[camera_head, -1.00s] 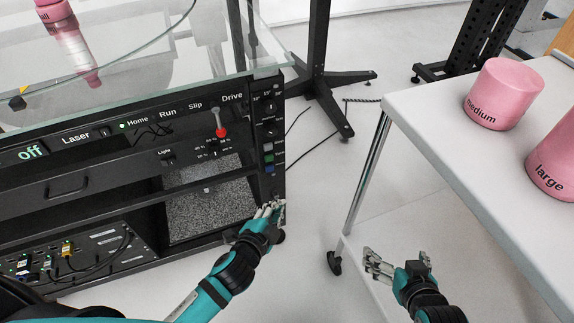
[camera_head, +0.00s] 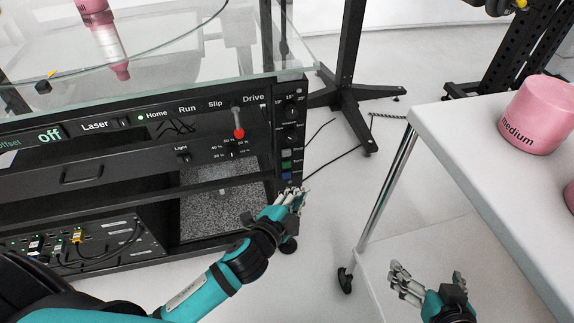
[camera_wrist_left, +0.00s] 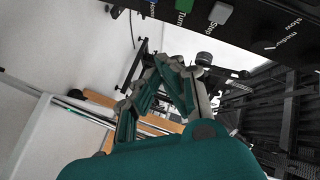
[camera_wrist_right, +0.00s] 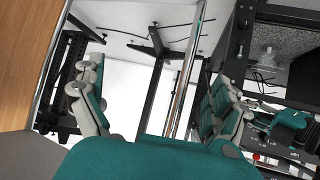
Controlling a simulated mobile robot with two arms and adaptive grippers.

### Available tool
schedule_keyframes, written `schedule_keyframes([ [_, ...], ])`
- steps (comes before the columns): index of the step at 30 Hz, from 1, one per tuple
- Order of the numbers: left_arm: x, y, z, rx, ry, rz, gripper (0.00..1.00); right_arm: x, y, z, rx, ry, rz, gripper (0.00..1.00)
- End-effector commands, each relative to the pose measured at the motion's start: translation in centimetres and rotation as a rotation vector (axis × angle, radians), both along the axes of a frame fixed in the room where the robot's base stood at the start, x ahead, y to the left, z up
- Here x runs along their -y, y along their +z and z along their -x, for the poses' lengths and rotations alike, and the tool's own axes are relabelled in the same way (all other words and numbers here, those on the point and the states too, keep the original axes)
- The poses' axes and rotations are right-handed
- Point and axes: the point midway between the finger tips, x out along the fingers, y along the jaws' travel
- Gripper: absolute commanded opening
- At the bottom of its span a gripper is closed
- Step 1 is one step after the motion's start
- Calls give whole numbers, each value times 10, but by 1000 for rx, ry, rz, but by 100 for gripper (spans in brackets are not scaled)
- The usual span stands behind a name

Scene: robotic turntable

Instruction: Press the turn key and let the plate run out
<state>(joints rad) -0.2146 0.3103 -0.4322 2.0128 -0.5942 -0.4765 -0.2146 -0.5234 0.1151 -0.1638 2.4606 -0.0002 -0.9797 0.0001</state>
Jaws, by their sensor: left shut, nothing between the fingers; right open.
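The green turn key (camera_head: 286,166) sits on the narrow right column of the black cabinet, between a grey key (camera_head: 286,154) above and a blue key (camera_head: 286,177) below. The turn key also shows at the top of the left wrist view (camera_wrist_left: 186,5), lettered "Turn". My left gripper (camera_head: 299,194) is shut and empty, its fingertips just below the blue key; I see no contact with the keys. My right gripper (camera_head: 432,284) is open and empty.
A red-knobbed lever (camera_head: 239,132) stands on the panel left of the keys. A white table (camera_head: 490,170) at right bears pink weights, one marked "medium" (camera_head: 540,115). A black stand leg (camera_head: 350,85) is behind. Open floor lies between cabinet and table.

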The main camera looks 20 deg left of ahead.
Motion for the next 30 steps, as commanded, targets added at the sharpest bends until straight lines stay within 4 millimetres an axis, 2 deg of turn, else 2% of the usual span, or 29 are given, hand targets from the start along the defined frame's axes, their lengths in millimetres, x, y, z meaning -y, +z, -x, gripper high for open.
schedule_keyframes([
  [7, -21, 1, -30, 0, 0, -3, 0, -1, 4, -3, 20, 0, -4, 100],
  [12, -29, 1, -42, 0, 0, -2, 0, 5, -10, 12, -82, -5, 18, 100],
  [18, -33, 0, -48, 0, 1, 0, 0, 7, -16, 19, -124, -9, 28, 100],
  [30, -33, 0, -48, 0, 0, 0, 0, 8, -16, 19, -128, -9, 28, 100],
])
